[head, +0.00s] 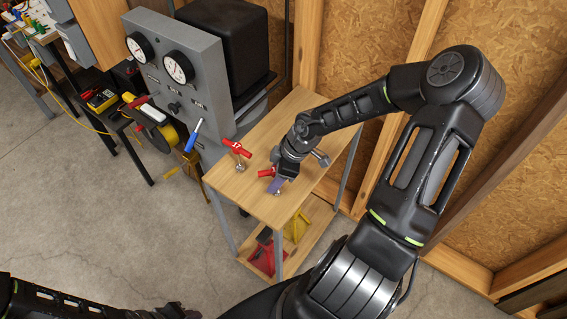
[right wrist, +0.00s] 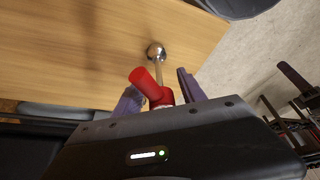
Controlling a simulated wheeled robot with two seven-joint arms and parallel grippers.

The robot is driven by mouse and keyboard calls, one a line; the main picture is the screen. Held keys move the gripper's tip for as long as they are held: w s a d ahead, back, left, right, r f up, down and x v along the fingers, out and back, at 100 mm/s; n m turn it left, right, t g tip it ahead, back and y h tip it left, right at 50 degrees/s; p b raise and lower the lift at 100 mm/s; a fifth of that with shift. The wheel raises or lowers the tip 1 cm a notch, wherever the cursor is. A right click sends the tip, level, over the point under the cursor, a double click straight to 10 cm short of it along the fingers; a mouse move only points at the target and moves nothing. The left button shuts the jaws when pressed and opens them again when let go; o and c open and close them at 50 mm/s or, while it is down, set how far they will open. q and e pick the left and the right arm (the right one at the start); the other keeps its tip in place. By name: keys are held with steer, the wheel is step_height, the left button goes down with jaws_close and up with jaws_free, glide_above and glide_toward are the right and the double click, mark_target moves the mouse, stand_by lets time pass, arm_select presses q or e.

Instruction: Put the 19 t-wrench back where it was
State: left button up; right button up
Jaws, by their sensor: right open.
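A T-wrench with a red crossbar handle (head: 266,173) is at my right gripper (head: 277,187), over the small wooden table. In the right wrist view its red handle (right wrist: 147,82) and silver shaft with a round end lie between the spread purple fingers of my right gripper (right wrist: 160,95). That gripper is open, with the fingers on either side of the wrench. A second red-handled T-wrench (head: 237,147) stands upright on the table to the left, with a white mark on its handle. I cannot read which is the 19. My left gripper (head: 172,311) is partly cut off at the bottom edge.
The wooden table (head: 246,196) has bare room at its front and back right. A blue-handled tool (head: 193,135) is left of it, before a grey gauge panel (head: 185,85). Red and yellow items (head: 296,227) lie on the lower shelf. A stud wall stands behind.

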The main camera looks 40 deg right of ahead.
steer(key=v, duration=0.9)
steer(key=shift+v, duration=0.9)
steer(key=shift+s, duration=0.1)
